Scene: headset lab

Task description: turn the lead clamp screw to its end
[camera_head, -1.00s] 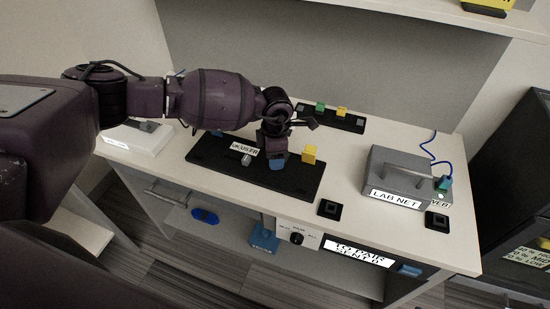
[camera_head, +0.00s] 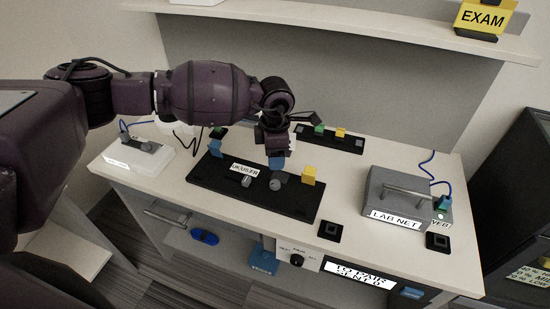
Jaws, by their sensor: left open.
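A black board (camera_head: 223,178) lies on the table with a white label. A round grey knob (camera_head: 277,182), which looks like the lead clamp screw, stands on its right part. A smaller grey piece (camera_head: 246,181) stands left of it. My left gripper (camera_head: 276,162) points down just above the round knob, open and apart from it. Its blue tip area shows, but the gap between the fingers is hard to see. The screw's turn position is too small to tell. My right gripper is not in view.
A yellow block (camera_head: 308,175) stands close right of the knob, and a blue block (camera_head: 215,147) at the board's left end. A grey LAB NET box (camera_head: 408,196) is at the right. A small black socket (camera_head: 330,231) sits near the front edge. A shelf (camera_head: 350,27) runs above the back.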

